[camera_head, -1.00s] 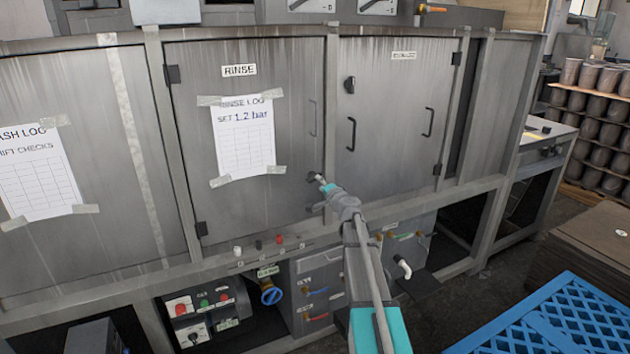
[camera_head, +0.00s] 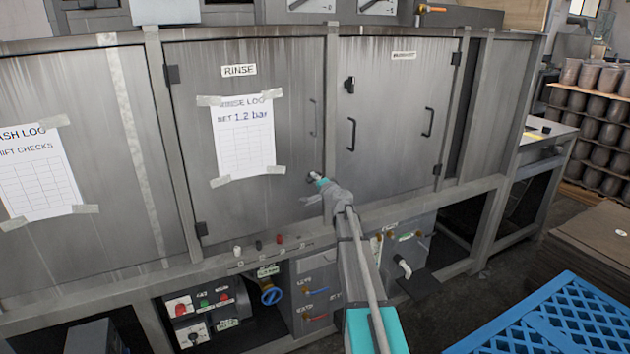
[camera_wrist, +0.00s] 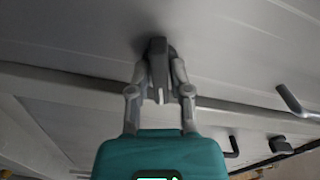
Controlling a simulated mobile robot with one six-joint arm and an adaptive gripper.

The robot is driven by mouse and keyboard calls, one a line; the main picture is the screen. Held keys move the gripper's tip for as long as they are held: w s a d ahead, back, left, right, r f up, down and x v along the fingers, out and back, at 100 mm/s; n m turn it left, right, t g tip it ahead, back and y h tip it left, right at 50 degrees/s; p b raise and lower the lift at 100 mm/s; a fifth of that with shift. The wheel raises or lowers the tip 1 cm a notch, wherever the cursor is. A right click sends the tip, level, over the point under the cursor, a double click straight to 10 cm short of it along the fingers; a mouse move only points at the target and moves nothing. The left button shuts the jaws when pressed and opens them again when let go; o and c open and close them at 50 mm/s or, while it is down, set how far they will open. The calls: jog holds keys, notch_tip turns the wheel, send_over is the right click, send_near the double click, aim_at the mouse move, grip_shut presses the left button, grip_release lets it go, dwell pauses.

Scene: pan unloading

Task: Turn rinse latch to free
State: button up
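The rinse door (camera_head: 275,170), labelled RINSE, is closed flush in the grey metal cabinet. My gripper (camera_head: 312,177) is at the lower right part of this door, beside the frame post. In the wrist view, the rinse latch (camera_wrist: 158,70) is a dark grey lever between the two fingers of my gripper (camera_wrist: 158,52). The fingers appear closed against its sides. In the head view the latch is mostly hidden by my gripper, and its exact turn angle cannot be told.
A curved handle (camera_head: 313,117) is above my gripper on the rinse door. The neighbouring door (camera_head: 390,120) has its own dark latch (camera_head: 349,84) and two handles. Switches and a blue valve (camera_head: 271,295) sit below. A blue pallet (camera_head: 560,320) lies at front right.

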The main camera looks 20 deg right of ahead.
grip_shut()
jog(key=shift+m, duration=1.9)
jog(key=o, duration=0.6)
grip_release()
